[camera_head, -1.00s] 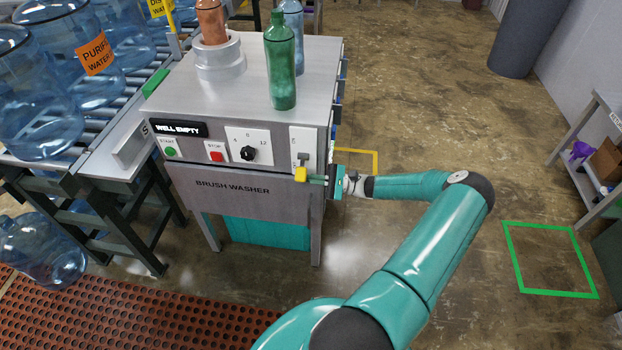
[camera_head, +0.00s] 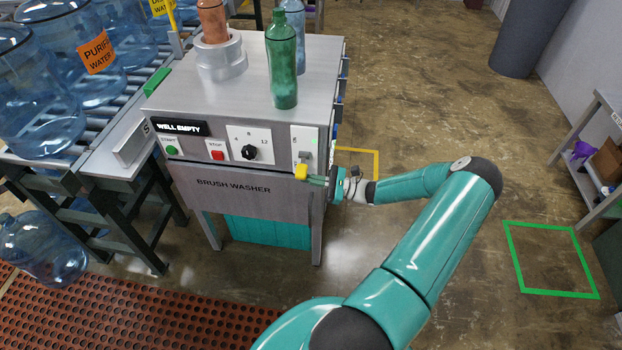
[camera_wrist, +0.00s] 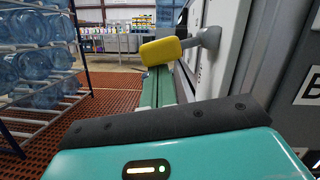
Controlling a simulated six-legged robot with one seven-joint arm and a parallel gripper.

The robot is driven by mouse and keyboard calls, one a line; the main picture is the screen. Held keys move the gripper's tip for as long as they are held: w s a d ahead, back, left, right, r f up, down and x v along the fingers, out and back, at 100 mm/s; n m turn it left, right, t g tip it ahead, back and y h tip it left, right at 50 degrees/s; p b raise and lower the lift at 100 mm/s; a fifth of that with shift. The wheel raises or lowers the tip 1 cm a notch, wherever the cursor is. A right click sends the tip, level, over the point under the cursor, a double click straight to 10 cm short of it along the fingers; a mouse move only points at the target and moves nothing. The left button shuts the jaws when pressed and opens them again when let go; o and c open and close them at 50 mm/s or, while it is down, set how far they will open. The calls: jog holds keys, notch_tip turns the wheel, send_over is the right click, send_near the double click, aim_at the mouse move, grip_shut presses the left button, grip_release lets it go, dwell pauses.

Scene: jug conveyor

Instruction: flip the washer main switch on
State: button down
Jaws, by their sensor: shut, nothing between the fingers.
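The brush washer (camera_head: 234,187) stands in the middle of the head view with a control panel on its front. The main switch is a lever with a yellow handle (camera_head: 301,171) on a white plate (camera_head: 299,139) at the panel's right end. In the wrist view the yellow handle (camera_wrist: 162,52) sits on a grey stem (camera_wrist: 207,38) that sticks out from the machine's front. My gripper (camera_head: 317,181) is shut and empty, just right of and slightly below the handle. In the wrist view its green fingers (camera_wrist: 158,88) are under the handle; I cannot tell whether they touch.
A black dial (camera_head: 250,152), a red stop button (camera_head: 217,154) and a green start button (camera_head: 171,150) are left of the switch. A green bottle (camera_head: 283,75) stands on the washer's top near the front. Floor right of the washer is open.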

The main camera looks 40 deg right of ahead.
jog(key=r+m+h, duration=0.1)
jog(key=m, duration=0.2)
jog(key=a+r+m+t, duration=0.1)
jog(key=r+m, duration=0.1)
jog(key=m, duration=0.1)
jog(key=s+r+m+h, duration=0.1)
jog(key=m, duration=0.2)
jog(key=shift+a+r+m+t+h, duration=0.2)
jog(key=shift+r+m+t+h, duration=0.1)
jog(key=shift+r+m+t, duration=0.1)
jog(key=shift+s+f, duration=0.1)
jog(key=shift+s, duration=0.05)
